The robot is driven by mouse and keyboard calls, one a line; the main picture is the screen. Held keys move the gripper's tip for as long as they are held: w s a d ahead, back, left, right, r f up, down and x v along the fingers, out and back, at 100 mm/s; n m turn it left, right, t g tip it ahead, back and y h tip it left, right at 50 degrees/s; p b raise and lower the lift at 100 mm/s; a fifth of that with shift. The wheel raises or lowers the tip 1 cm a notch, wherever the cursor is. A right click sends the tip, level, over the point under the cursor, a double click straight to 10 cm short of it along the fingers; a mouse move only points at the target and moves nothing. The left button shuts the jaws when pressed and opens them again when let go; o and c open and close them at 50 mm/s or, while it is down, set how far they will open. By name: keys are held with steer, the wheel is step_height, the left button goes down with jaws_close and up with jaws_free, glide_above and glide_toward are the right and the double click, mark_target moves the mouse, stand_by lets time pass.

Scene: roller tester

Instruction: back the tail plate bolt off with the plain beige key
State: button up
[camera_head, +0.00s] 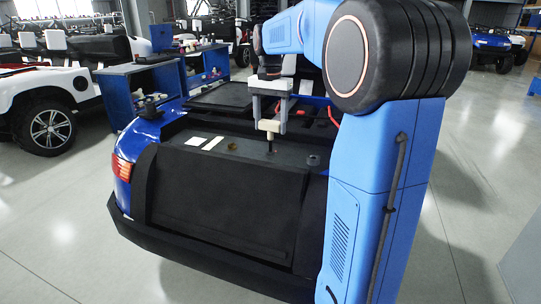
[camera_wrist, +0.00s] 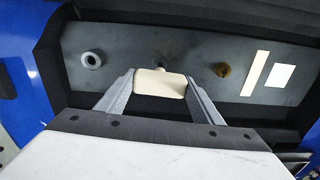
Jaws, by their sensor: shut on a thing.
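My gripper (camera_head: 269,124) hangs over the dark tail plate at the back of the blue car, and its fingers are closed on the plain beige key. The key (camera_wrist: 160,84) shows as a pale beige block between the two grey fingers (camera_wrist: 160,92) in the wrist view. In the head view the key (camera_head: 268,126) points down to the plate (camera_head: 205,158). A small bolt tip (camera_wrist: 160,66) shows just beyond the key in the wrist view. I cannot tell whether the key is seated on it. A brown round bolt or hole (camera_wrist: 223,71) lies to its right.
A grey ring-shaped fitting (camera_wrist: 91,60) sits at the left of the plate in the wrist view. Two pale strips (camera_head: 212,143) lie on the plate. The car's raised black edge (camera_head: 225,200) borders it. Blue workbenches (camera_head: 150,85) and other vehicles stand behind.

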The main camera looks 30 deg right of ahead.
steer(key=shift+r, duration=0.95)
steer(key=shift+r, duration=1.9)
steer(key=m, duration=0.4)
steer(key=shift+m, duration=1)
steer(key=shift+m, duration=1.2)
steer(key=m, duration=0.3)
steer(key=shift+m, duration=0.3)
